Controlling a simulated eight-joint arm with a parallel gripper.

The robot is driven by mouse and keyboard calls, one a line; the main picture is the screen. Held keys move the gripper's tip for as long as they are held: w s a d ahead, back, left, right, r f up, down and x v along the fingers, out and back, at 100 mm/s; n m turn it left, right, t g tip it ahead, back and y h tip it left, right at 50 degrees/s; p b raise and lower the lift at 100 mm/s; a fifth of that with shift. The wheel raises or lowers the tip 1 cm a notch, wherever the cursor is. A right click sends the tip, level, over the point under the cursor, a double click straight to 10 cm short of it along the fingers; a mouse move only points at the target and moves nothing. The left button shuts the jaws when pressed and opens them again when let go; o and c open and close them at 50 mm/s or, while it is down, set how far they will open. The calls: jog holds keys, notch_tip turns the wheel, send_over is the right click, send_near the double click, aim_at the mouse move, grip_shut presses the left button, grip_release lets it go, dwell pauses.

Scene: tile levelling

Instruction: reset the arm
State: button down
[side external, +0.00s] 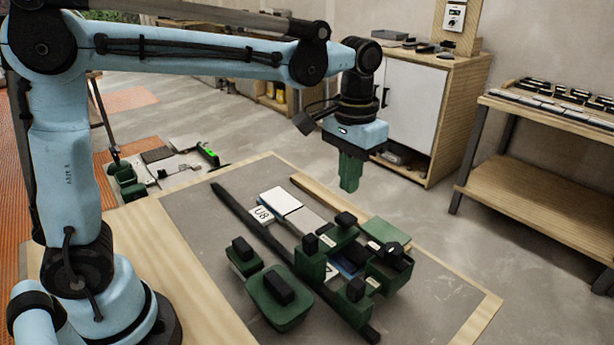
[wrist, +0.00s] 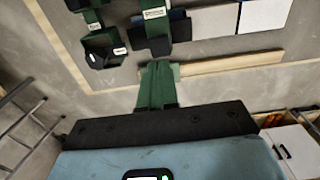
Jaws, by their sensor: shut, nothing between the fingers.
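My gripper (side external: 349,171) is raised over the far edge of the work table (side external: 228,278), pointing down. Its green fingers are together with nothing between them. In the wrist view the shut fingers (wrist: 158,88) show over the table's edge, apart from the parts beyond them. The gripper touches nothing that I can see.
A wooden strip (wrist: 230,62) lies near the fingers. A cabinet (side external: 412,100) stands behind.

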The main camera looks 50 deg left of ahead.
jog(key=s+a+f+t, duration=0.3)
jog(key=s+a+t, duration=0.4)
jog(key=s, duration=0.3)
jog(key=shift+s+a+f, duration=0.25)
jog(key=shift+s+a, duration=0.05)
